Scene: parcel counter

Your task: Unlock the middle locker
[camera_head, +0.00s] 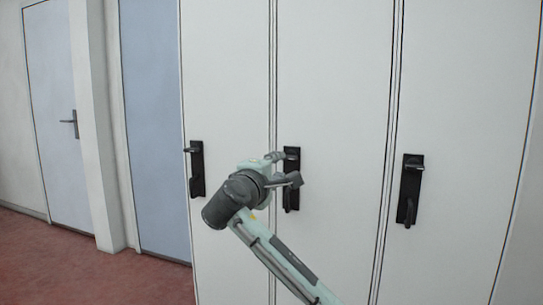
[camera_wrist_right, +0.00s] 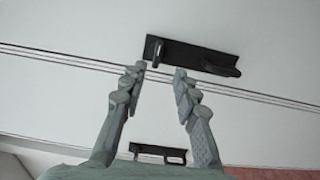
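The middle locker (camera_head: 335,90) is a tall white door, shut, with a black lock plate (camera_head: 291,197) near its left edge. My right gripper (camera_head: 286,168) is in front of this plate and hides part of it. In the right wrist view the gripper (camera_wrist_right: 158,72) is open and empty, its two fingers apart. The black plate (camera_wrist_right: 195,55) lies just past the fingertips, with a small knob at its left end and a handle at its right end. The knob end is nearly in line with the gap between the fingers. Contact cannot be told. My left gripper is out of view.
The left locker (camera_head: 225,70) and right locker (camera_head: 470,80) are shut, each with its own black handle plate (camera_head: 197,170) (camera_head: 411,190). A blue-grey panel and a door (camera_head: 55,100) stand farther left. The reddish floor (camera_head: 80,275) is clear there.

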